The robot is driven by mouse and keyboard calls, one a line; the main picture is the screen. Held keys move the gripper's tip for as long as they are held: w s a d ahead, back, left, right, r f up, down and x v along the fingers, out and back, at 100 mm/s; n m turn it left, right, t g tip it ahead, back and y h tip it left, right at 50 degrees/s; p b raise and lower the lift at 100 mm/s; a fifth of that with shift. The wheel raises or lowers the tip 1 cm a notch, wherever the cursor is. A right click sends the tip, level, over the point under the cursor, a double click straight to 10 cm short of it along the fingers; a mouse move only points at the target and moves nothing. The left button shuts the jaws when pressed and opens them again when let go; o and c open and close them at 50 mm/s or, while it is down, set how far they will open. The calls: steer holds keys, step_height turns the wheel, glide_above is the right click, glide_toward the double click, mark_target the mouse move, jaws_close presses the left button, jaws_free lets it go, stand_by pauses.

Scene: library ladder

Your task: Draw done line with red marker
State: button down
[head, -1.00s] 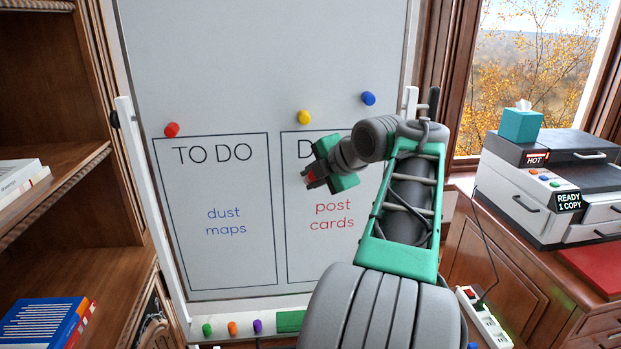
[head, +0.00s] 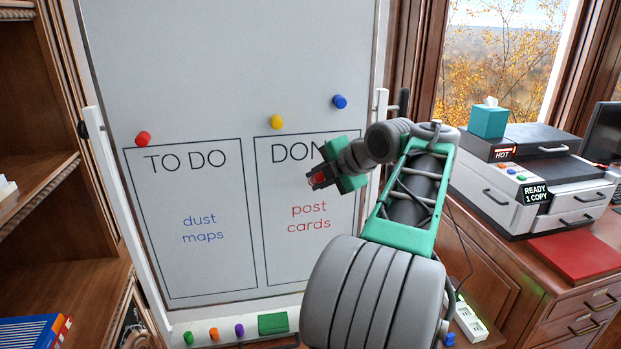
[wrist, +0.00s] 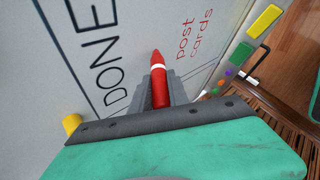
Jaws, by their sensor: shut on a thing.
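My gripper (head: 318,180) is in front of the whiteboard's right box, just above the red words "post cards" (head: 309,218). It is shut on a red marker (wrist: 159,85) with a white band, whose tip points toward the board in the wrist view. I cannot tell whether the tip touches the board. The whiteboard (head: 215,60) has a left box headed "TO DO" with blue words "dust maps" (head: 202,228). The right box is headed "DONE" (wrist: 92,60), partly hidden by my arm in the head view. No line shows under or through "post cards".
Red (head: 143,139), yellow (head: 277,121) and blue (head: 340,101) magnets sit above the boxes. The tray below holds green, orange and purple markers and a green eraser (head: 273,323). A bookshelf (head: 60,185) stands left; a printer (head: 530,180) sits on a cabinet at right.

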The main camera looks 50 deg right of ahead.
steer(key=shift+s+d+p, duration=1.15)
steer(key=shift+s+d, duration=0.6)
steer(key=shift+d, duration=0.95)
steer(key=shift+w+a+b, duration=0.7)
steer(key=shift+a+b, duration=0.3)
steer(key=shift+b, duration=0.05)
steer(key=shift+w+a+b, duration=0.65)
steer(key=shift+a+b, duration=0.3)
steer(key=shift+b, duration=0.05)
steer(key=shift+w+a+b, duration=0.7)
steer(key=shift+a+b, duration=0.3)
steer(key=shift+b, duration=0.05)
steer(key=w+a+b, duration=0.4)
steer(key=a, duration=0.1)
steer(key=shift+a, duration=0.4)
steer(key=shift+s, duration=0.1)
